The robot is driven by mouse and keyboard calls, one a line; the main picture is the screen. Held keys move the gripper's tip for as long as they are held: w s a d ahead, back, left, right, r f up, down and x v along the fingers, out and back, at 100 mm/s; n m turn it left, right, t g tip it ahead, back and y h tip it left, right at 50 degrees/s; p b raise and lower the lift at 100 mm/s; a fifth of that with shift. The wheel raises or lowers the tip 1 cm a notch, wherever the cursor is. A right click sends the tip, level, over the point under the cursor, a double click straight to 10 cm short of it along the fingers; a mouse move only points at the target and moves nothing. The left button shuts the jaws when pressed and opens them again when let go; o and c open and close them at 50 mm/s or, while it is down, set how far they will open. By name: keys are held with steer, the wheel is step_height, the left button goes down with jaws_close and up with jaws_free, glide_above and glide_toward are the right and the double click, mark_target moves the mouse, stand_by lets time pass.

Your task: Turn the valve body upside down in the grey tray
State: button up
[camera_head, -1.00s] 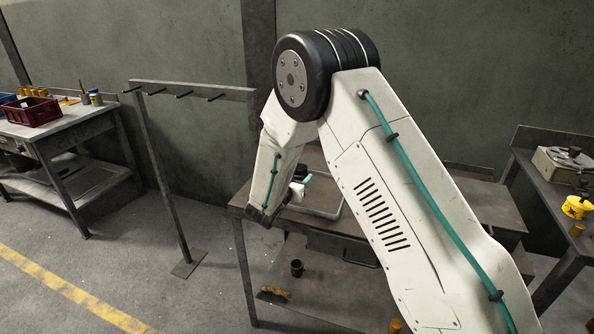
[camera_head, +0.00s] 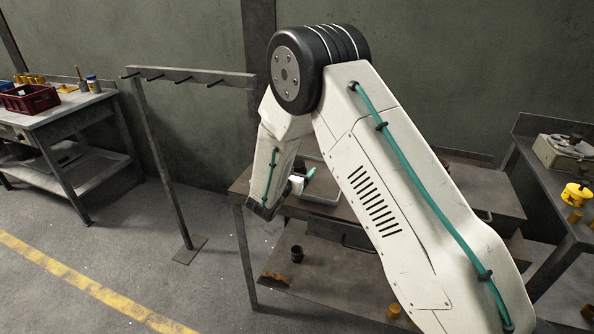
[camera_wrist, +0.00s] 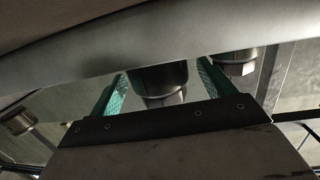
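The grey tray (camera_head: 322,194) stands on the dark workbench, mostly hidden behind my arm in the head view. My gripper (camera_wrist: 160,92) shows in the wrist view with its two teal fingers spread apart. A dark metal cylinder with a hexagonal end (camera_wrist: 160,82), apparently the valve body, shows in the gap between the fingers. I see no clear contact with either finger, and I cannot tell its depth. In the head view only a teal bit of the gripper (camera_head: 310,174) shows near the tray. Which way up the valve body stands is not clear.
Similar metal parts lie to the right (camera_wrist: 238,62) and left (camera_wrist: 18,122) in the wrist view. A pale band (camera_wrist: 180,45) crosses above the fingers. A post with pegs (camera_head: 160,150) stands left of the bench. A dark cup (camera_head: 297,253) sits on the lower shelf.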

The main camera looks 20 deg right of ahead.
steer(key=v, duration=0.7)
steer(key=shift+s+a+r, duration=0.1)
steer(key=shift+s+a, duration=0.05)
steer(key=shift+a, duration=0.05)
steer(key=s+d+r+g+h, duration=0.1)
steer(key=s+d+r+g, duration=1)
steer(key=s+d+r, duration=0.65)
steer(key=s+a+r+n+y, duration=0.1)
steer(key=s+a+n+y, duration=0.1)
steer(key=s, duration=0.6)
steer(key=s+a+r+n+y, duration=0.2)
steer(key=s+y, duration=0.3)
steer(key=s, duration=0.4)
steer(key=s+a+r+n+y, duration=0.1)
steer(key=s+a+n+y, duration=0.3)
steer(key=s, duration=0.4)
steer(key=shift+s+a+r+y, duration=0.3)
steer(key=shift+a+r, duration=0.05)
steer(key=shift+r, duration=0.05)
